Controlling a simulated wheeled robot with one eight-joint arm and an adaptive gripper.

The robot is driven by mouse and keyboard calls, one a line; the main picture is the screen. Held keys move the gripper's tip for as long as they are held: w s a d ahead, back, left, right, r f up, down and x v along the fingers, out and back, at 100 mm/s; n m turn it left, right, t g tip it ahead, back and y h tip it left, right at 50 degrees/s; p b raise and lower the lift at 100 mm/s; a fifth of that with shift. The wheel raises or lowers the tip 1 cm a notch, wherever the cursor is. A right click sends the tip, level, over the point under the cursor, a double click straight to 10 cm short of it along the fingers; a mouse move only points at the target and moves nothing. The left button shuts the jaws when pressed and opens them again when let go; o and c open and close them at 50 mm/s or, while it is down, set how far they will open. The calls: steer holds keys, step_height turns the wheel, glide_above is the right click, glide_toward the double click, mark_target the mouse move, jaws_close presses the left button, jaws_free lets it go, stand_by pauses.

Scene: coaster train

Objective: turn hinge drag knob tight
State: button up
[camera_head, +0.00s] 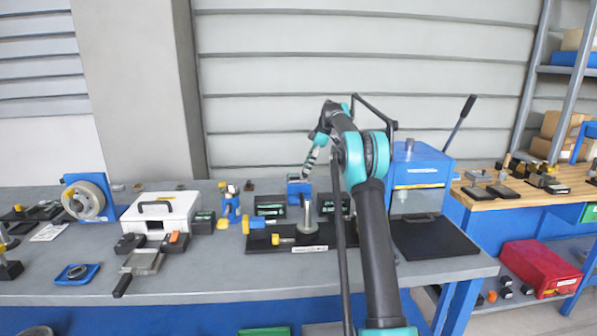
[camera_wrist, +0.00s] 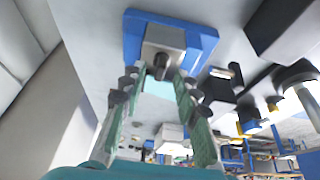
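A blue block (camera_head: 299,190) with a grey housing stands at the back middle of the grey bench. In the wrist view, its blue plate (camera_wrist: 202,41) carries the grey housing (camera_wrist: 163,38), with a dark round knob (camera_wrist: 160,66) on its near face. I take this to be the hinge drag knob; no label is readable. My gripper (camera_wrist: 158,84) is open, its two fingertips to either side of the knob, with gaps visible. Whether the tips reach the knob's depth I cannot tell. In the head view, my gripper (camera_head: 308,171) hangs just above and right of the block.
A black plate (camera_head: 270,240) with yellow knobs and a grey post (camera_head: 307,220) lies in front of the block. A white box (camera_head: 160,212) stands left. A blue press (camera_head: 418,175) stands right of my arm. Bare bench lies at the front (camera_head: 220,275).

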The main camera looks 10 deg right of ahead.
steer(key=shift+a+f, duration=0.25)
steer(key=shift+f, duration=0.3)
jaws_close()
